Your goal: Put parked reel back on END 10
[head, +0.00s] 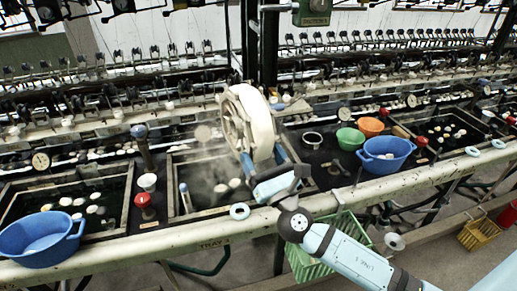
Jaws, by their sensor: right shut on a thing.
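The reel (259,122), a cream-white wheel with a broad rim and spokes on its left side, stands upright above the middle basin (178,200). My right gripper (263,162) is below it, with its blue fingers shut on the reel's lower part. The reel hides part of the machine behind it. I cannot make out an END 10 label or its seat. My left gripper is not in view.
Blue bowls (40,240) stand at the left and right (386,154), with green (350,138) and orange (370,126) bowls nearby. Red-topped valves (143,201) and a blue-topped post (143,146) rise between basins. A green basket (330,248) hangs below the front rail (190,236).

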